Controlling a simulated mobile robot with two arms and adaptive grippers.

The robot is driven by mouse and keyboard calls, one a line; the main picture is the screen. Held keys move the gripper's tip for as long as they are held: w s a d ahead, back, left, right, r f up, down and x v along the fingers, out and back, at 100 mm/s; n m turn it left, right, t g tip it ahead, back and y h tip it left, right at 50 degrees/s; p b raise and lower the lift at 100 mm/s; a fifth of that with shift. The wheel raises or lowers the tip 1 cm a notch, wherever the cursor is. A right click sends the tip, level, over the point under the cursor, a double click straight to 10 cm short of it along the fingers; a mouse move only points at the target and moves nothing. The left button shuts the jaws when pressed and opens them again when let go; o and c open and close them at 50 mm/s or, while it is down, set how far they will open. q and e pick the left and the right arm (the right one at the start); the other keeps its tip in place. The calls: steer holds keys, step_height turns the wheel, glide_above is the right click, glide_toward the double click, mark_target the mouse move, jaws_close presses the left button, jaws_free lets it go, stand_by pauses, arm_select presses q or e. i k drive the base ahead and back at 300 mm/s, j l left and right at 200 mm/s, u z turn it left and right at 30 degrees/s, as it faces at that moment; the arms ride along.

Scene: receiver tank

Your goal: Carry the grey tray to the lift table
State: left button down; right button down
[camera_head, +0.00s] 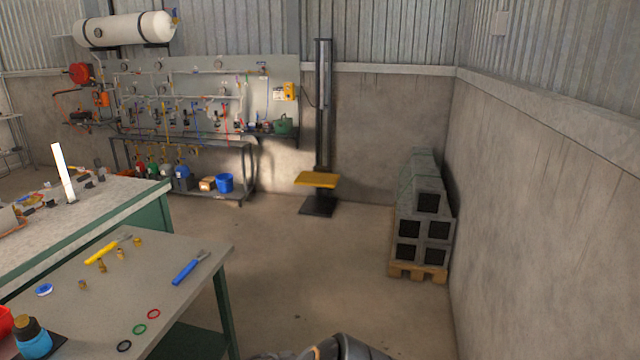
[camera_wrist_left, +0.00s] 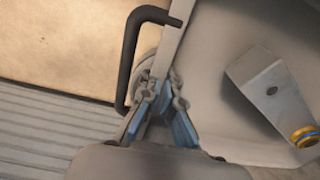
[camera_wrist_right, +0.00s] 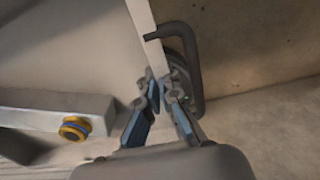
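The lift table shows in the head view as a yellow platform (camera_head: 317,180) low on a dark upright mast by the back wall. The grey tray is outside the head view. Its inside and side wall show in the left wrist view (camera_wrist_left: 215,40) and the right wrist view (camera_wrist_right: 60,60). My left gripper (camera_wrist_left: 162,90) is shut on the tray's wall beside a dark bent handle (camera_wrist_left: 130,50). My right gripper (camera_wrist_right: 161,88) is shut on the opposite wall beside another dark handle (camera_wrist_right: 190,60). A grey metal part with a brass, blue-ringed fitting (camera_wrist_left: 304,135) lies in the tray.
A workbench (camera_head: 190,262) with tools and rings stands at the left. Concrete blocks (camera_head: 420,205) on a wooden pallet (camera_head: 418,271) stand at the right by the wall. The floor (camera_head: 310,270) between them, up to the lift table, is clear.

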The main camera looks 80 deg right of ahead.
mark_target(317, 178)
steer(key=z, duration=2)
steer(key=i+l+z, duration=0.1)
steer(key=i+z, duration=0.45)
steer(key=i, duration=5.5)
